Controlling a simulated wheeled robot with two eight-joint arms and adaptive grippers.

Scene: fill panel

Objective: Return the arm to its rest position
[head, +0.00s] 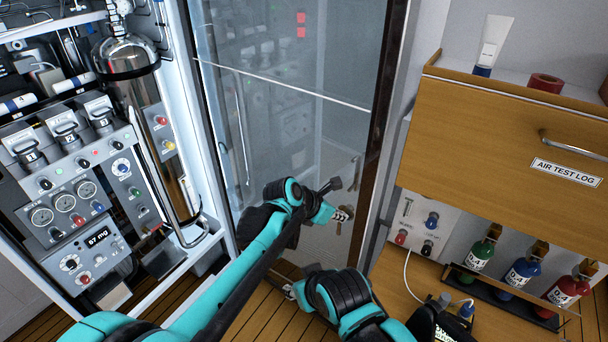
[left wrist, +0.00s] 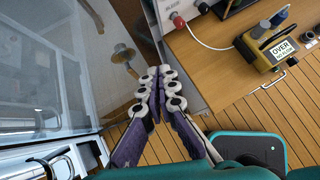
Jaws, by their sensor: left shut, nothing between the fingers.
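My left arm (head: 262,248), teal and black, reaches in from the lower left. My left gripper (head: 342,214) is in front of the lower right part of a glass door. In the left wrist view its purple fingers with pale round pads (left wrist: 159,95) are together with nothing between them. A brass handle (left wrist: 122,53) on the glass lies just beyond the fingertips, apart as far as I can tell. My right arm (head: 345,298) is folded at the bottom middle. Only a small pale tip of my right gripper (head: 290,291) shows, so its state is hidden.
The glass door (head: 290,110) stands behind my left gripper. A panel with gauges (head: 72,208) and a steel vessel (head: 125,57) is at left. At right are a wooden drawer (head: 500,125) and several coloured bottles (head: 522,272). A yellow device (left wrist: 262,48) lies on the bench.

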